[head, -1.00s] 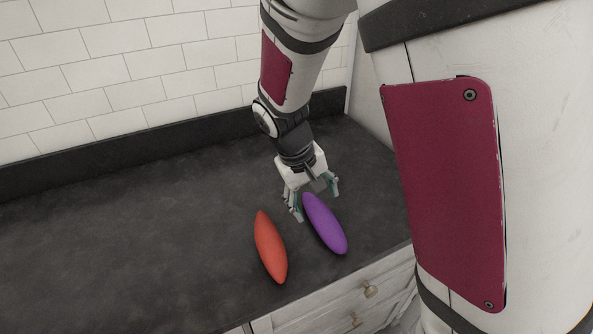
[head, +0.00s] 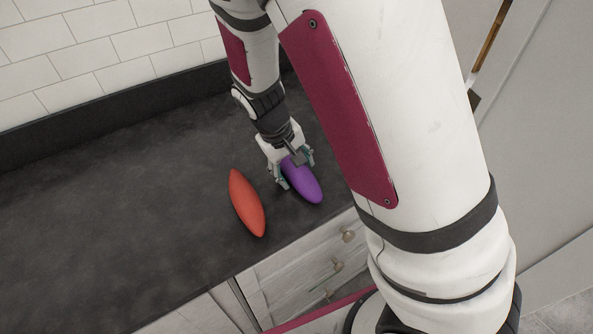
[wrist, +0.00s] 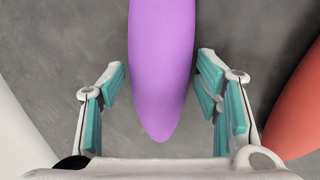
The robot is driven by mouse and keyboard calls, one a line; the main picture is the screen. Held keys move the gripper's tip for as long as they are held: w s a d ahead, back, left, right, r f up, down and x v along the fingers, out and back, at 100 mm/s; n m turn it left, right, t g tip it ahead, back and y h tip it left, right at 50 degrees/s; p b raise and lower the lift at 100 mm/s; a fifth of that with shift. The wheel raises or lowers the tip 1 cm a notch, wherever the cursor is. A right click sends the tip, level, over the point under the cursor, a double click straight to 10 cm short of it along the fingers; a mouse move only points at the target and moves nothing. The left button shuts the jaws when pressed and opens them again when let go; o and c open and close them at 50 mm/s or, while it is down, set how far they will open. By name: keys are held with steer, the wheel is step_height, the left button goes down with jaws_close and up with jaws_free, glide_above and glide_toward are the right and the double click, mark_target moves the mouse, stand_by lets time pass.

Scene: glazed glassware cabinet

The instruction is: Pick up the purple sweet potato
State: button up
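The purple sweet potato (head: 304,184) lies on the dark countertop near its front edge, and its upper end is partly hidden by my gripper in the head view. My gripper (head: 296,167) is over that end with its fingers apart. In the wrist view, the sweet potato (wrist: 161,65) points down between the two open, teal-padded fingers (wrist: 160,100). Gaps of grey counter show on both sides of it, so neither finger appears to touch it.
An orange-red sweet potato-shaped item (head: 247,203) lies on the counter (head: 120,200) just left of the purple one; it also shows at the right of the wrist view (wrist: 297,110). A white tiled wall (head: 90,55) stands behind. Drawers (head: 300,275) are below the front edge. The counter's left side is clear.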

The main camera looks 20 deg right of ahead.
mark_target(303, 167)
steer(key=c, duration=1)
steer(key=shift+r, duration=0.1)
steer(key=shift+r, duration=0.5)
steer(key=r, duration=0.1)
steer(key=s+r, duration=0.1)
steer(key=shift+d+r, duration=0.3)
steer(key=shift+d, duration=0.05)
steer(key=shift+s+d+r+p, duration=0.2)
steer(key=shift+s+d+p, duration=0.35)
steer(key=shift+s+d, duration=1.2)
steer(key=shift+s+d+r+p, duration=0.25)
steer(key=shift+s+d+p, duration=0.35)
steer(key=shift+s+d, duration=1.1)
steer(key=shift+s+d+r+p, duration=0.2)
steer(key=shift+s+d+p, duration=0.6)
steer(key=shift+s, duration=1.65)
